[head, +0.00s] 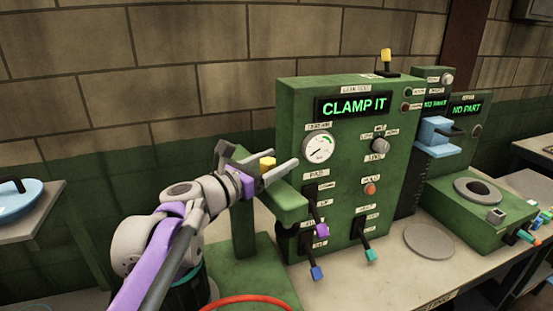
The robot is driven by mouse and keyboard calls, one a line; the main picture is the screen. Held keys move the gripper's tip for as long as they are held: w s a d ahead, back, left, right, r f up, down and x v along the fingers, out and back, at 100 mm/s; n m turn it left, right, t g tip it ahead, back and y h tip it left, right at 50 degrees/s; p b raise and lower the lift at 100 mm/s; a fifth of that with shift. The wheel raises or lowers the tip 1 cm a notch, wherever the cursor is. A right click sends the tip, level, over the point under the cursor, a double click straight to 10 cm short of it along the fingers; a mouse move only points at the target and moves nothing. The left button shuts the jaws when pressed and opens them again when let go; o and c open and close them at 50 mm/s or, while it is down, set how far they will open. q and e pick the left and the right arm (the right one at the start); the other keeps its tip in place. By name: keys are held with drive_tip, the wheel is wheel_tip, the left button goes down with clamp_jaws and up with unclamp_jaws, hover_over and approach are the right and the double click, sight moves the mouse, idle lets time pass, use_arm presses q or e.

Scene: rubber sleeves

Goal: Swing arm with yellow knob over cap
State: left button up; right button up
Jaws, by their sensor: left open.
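The yellow knob (267,162) shows just beyond my left gripper (263,160). The gripper is open, with its fingers close around or beside the knob; I cannot tell whether they touch it. The green swing arm (284,201) reaches right from a green post (243,230), in front of the leak-test panel. A dark round part (287,240) sits under the arm's right end. I cannot make out a cap there; the arm and levers cover that area. My right gripper is not in view.
The green leak-test machine (343,140) reads "CLAMP IT" and carries a gauge and several coloured levers. A grey disc (428,240) lies on the bench (400,277). A green station with a round opening (477,190) stands at right. A red ring (250,300) is at the front.

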use_arm(q)
drive_tip(key=shift+w+d, duration=0.1)
drive_tip(key=shift+d, duration=0.05)
clamp_jaws()
idle(0.4)
idle(1.0)
